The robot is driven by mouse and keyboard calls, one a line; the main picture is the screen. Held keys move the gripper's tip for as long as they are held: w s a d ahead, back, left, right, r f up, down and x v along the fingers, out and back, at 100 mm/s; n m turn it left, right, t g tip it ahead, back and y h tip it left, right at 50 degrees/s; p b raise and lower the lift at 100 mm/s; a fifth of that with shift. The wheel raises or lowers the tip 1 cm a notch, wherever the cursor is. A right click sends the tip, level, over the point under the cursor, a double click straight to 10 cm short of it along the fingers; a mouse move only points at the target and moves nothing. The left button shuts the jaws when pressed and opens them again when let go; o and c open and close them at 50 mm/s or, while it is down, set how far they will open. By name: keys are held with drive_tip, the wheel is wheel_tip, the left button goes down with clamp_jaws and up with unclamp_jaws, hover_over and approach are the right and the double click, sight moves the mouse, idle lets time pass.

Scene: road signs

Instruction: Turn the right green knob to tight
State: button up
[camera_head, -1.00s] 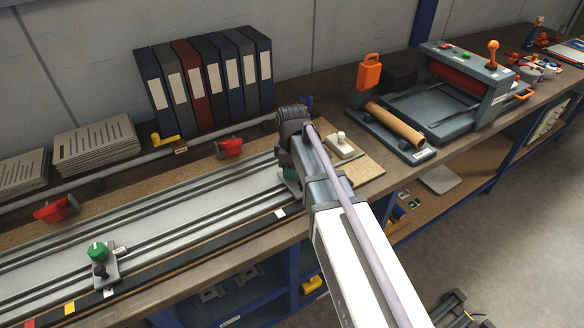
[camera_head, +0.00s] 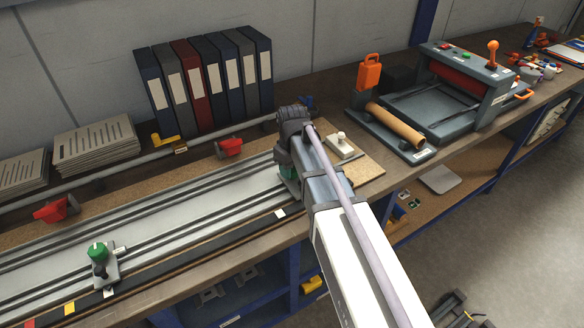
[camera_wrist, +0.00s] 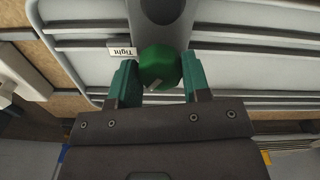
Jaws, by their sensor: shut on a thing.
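The right green knob (camera_wrist: 160,67) sits between my gripper's two teal fingers in the wrist view, with a pale pointer mark at its lower left edge. My gripper (camera_wrist: 159,83) is shut on this knob. A "Tight" label (camera_wrist: 122,51) lies just left of the knob; the pointer mark is not at the label. In the head view my gripper (camera_head: 289,176) is at the right end of the grey rail plate (camera_head: 150,235), and my arm hides most of the knob there. The left green knob (camera_head: 97,252) stands on its clamp at the lower left, away from my gripper.
A white-knobbed block (camera_head: 341,147) stands just right of my wrist. Binders (camera_head: 204,80) stand against the wall. A press (camera_head: 440,95) is at the right.

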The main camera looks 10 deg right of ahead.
drive_tip(key=m, duration=0.5)
drive_tip(key=shift+m, duration=0.3)
drive_tip(key=m, duration=0.5)
drive_tip(key=shift+m, duration=0.3)
drive_tip(key=o, duration=0.9)
wheel_tip(320, 180, up, 11)
drive_tip(key=p, duration=1)
drive_tip(key=shift+f+p, duration=0.1)
drive_tip(key=shift+p, duration=0.3)
